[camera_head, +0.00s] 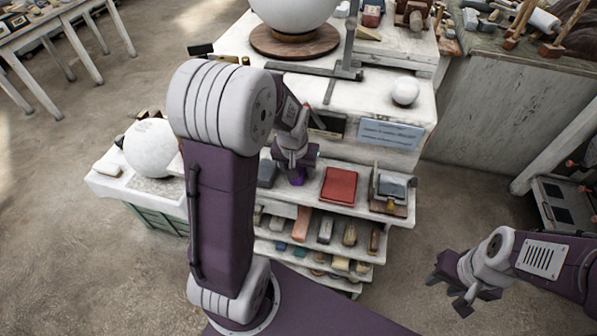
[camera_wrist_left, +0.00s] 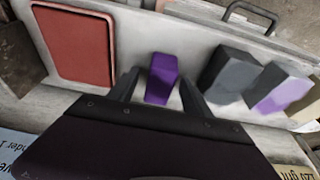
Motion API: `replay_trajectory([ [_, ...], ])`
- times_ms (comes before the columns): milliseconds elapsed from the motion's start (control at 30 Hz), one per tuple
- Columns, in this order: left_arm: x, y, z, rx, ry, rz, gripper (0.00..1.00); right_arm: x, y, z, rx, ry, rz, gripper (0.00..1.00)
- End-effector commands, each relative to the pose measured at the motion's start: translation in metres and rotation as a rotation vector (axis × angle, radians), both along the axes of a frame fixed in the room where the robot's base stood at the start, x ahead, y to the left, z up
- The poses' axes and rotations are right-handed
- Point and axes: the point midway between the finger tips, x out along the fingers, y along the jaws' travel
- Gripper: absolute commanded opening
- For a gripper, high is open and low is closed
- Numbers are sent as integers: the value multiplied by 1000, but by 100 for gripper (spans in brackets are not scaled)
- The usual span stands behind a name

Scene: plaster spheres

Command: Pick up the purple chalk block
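The purple chalk block (camera_wrist_left: 162,78) stands on a pale shelf and shows between my left gripper's two fingers in the left wrist view. There is a gap on each side of it, so the fingers do not grip it. My left gripper (camera_wrist_left: 158,92) is open. In the head view my left gripper (camera_head: 297,170) hangs over the upper shelf, and only a bit of the purple block (camera_head: 297,180) shows under it. My right gripper (camera_head: 453,289) is open and empty, out over the floor at the lower right.
A red pad (camera_wrist_left: 72,45) lies to the left. Lower shelves (camera_head: 325,230) hold several blocks. A white sphere (camera_head: 405,91) rests above.

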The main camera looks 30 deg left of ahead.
Motion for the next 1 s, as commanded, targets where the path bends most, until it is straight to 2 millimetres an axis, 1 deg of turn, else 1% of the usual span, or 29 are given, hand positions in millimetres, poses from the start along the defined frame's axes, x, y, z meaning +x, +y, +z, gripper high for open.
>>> replay_trajectory([
  [33, 0, 0, 0, 0, 0, 0, 44, 0, 0, 0, 0, 0, 0, 36],
  [67, 0, 0, 0, 0, 0, 0, 36, 0, 0, 0, 0, 0, 0, 36],
  [100, 0, 0, 0, 0, 0, 0, 25, 0, 0, 0, 0, 0, 0, 36],
  [200, 0, 0, 0, 0, 0, 0, 0, 0, 0, 0, 0, 0, 0, 36],
  [467, 0, 0, 1, 0, -1, 0, 0, 0, 0, 0, 0, 0, 0, 36],
  [567, 1, 0, 6, 0, -2, 0, 0, 0, 0, 1, 0, 0, 0, 36],
  [667, 1, 0, 20, 1, -4, -1, 0, 0, 0, 3, 0, 0, 0, 36],
  [767, 1, 0, 40, 2, -6, -1, 0, 0, 0, 6, 0, 0, 0, 36],
  [800, 1, -4, 47, 2, -6, -4, 0, 0, 0, 5, 0, 0, 0, 36],
  [867, 1, -19, 53, 0, -4, -9, 0, 0, 0, 5, 0, 0, 0, 36],
  [1000, -1, -52, 72, 1, -6, -9, 0, 0, 0, 5, 0, 0, 0, 36],
])
